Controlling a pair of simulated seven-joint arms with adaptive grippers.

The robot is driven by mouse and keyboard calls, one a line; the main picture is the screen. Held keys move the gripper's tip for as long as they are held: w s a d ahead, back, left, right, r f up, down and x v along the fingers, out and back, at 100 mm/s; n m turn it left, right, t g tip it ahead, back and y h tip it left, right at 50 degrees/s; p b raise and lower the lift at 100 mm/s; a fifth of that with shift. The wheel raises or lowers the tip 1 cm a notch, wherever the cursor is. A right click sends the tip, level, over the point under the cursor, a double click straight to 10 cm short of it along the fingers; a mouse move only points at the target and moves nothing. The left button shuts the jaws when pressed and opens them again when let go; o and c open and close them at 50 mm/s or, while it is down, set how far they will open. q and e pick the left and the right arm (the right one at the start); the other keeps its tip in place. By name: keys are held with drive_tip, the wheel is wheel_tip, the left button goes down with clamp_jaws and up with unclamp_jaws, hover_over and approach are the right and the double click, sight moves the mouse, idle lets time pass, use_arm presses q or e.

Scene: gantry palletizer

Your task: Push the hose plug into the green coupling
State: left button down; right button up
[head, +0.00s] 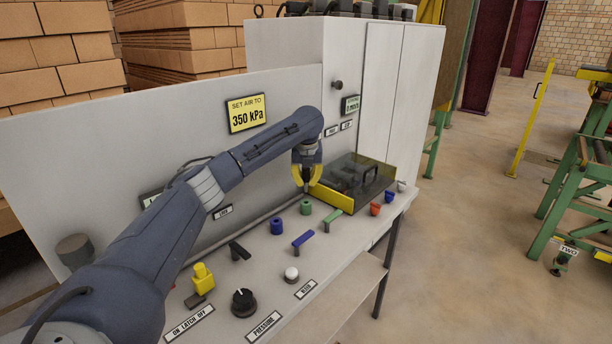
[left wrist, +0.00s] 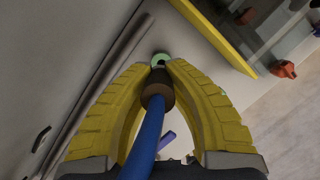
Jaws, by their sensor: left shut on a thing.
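My left gripper (head: 306,184) has yellow fingers and hangs over the panel just above the green coupling (head: 306,208). In the left wrist view the fingers (left wrist: 160,72) are closed around the dark brown hose plug (left wrist: 157,90), with a blue hose (left wrist: 147,146) running back from it. The green coupling (left wrist: 160,59) shows as a ring just past the fingertips, nearly in line with the plug. The plug's tip is hidden by the fingers, so I cannot tell whether it touches the coupling. My right gripper is in neither view.
A dark see-through box (head: 362,172) with a yellow edge stands right of the gripper. A blue coupling (head: 277,226), a blue lever (head: 303,240), a green lever (head: 332,219) and a red coupling (head: 375,210) sit nearby. The upright grey panel (head: 195,135) stands behind.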

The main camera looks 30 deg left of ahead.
use_arm(q)
drive_tip(key=shift+f, duration=1.5)
drive_tip(key=shift+f, duration=2.25)
idle(0.8)
drive_tip(key=c, duration=1.4)
unclamp_jaws()
drive_tip(key=shift+o, duration=0.2)
drive_tip(key=v, duration=1.2)
